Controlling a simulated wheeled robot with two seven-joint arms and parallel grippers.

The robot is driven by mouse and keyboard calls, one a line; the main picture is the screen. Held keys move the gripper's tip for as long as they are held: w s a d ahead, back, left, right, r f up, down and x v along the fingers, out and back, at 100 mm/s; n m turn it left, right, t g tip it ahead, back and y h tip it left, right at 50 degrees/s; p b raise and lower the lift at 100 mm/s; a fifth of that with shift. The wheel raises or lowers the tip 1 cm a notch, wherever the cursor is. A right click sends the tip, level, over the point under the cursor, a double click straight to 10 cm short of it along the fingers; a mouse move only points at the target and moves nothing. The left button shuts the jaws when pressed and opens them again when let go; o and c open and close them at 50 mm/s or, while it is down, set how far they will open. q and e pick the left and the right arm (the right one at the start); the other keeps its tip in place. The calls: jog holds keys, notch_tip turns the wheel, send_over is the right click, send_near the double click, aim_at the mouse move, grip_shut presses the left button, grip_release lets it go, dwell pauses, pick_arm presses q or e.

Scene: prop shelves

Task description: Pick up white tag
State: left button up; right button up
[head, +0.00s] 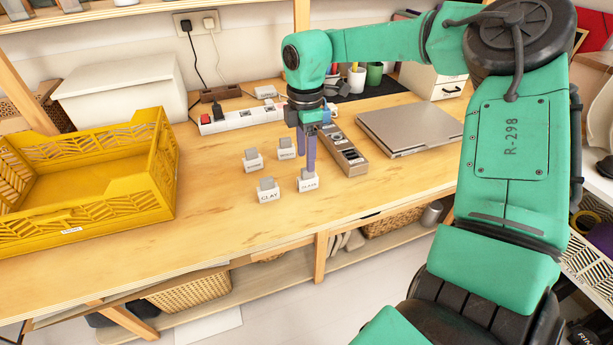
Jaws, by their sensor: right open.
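Several small white tags with grey tops and dark lettering stand grouped on the wooden tabletop. The front left one (269,191) reads CLAY. The front right tag (308,183) has lettering too small to read surely. Two more, the back left tag (253,161) and the back right tag (287,150), stand behind them. My right gripper (307,165) points down over the front right tag with its fingers open. The fingertips are close to that tag's top; I cannot tell whether they touch it. My left gripper is not in view.
A yellow crate (174,160) stands at the left. A white power strip (232,121) lies behind the tags, and a long brown holder (349,160) is right of the gripper. A closed laptop (412,124) lies farther right. The tabletop in front of the tags is clear.

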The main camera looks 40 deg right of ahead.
aim_at(308, 178)
jog(key=f, duration=0.4)
jog(key=shift+s+d+f+p, duration=0.15)
jog(key=shift+s+f+p, duration=0.1)
jog(key=shift+p, duration=0.15)
jog(key=shift+w+f, duration=0.15)
jog(key=shift+f, duration=0.2)
grip_shut()
jog(key=shift+r, duration=0.1)
